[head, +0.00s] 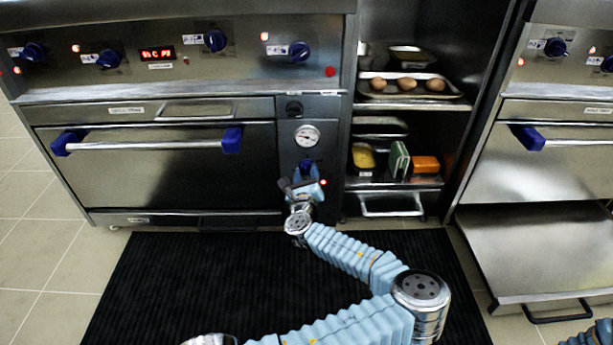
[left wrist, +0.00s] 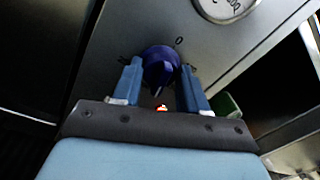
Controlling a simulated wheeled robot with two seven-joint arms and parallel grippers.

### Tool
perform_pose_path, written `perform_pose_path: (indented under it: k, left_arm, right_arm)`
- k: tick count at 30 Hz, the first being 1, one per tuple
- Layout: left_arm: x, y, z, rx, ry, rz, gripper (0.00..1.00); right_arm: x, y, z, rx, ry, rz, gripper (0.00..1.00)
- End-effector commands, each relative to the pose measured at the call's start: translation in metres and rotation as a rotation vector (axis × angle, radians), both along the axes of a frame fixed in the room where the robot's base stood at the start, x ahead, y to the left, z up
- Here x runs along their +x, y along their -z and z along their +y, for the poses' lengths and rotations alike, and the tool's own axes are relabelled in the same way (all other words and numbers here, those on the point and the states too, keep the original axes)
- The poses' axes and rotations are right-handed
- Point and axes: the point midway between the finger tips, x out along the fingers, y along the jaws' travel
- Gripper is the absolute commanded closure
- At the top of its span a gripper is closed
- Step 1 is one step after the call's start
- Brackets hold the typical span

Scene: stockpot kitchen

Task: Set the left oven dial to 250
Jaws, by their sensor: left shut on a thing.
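The left oven (head: 180,165) has a narrow side panel with a round white gauge (head: 307,136) and a dark blue dial below it. The dial (left wrist: 159,64) shows clearly in the left wrist view, with a 0 mark above it on the panel. My left gripper (head: 306,172) is at this dial in the head view, partly covering it. Its two blue fingers (left wrist: 160,76) stand on either side of the dial and are shut on it. Any 250 mark is too small or hidden to read. My right gripper is not in view.
Several blue knobs and a red display (head: 157,54) line the upper oven panel. The oven door handle (head: 145,145) juts out left of my gripper. Open shelves to the right hold a tray of eggs (head: 405,84) and boxes. A black mat (head: 190,280) covers the floor.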

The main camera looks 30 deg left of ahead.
Motion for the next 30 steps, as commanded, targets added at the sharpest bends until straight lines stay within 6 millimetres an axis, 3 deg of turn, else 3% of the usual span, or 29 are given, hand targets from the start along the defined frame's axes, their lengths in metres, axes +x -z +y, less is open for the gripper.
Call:
perform_pose_path:
  k: [30]
  left_arm:
    - [0.001,-0.0011,-0.0016,0.813,-0.001,0.5,0.88]
  right_arm:
    - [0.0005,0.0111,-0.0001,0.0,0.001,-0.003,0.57]
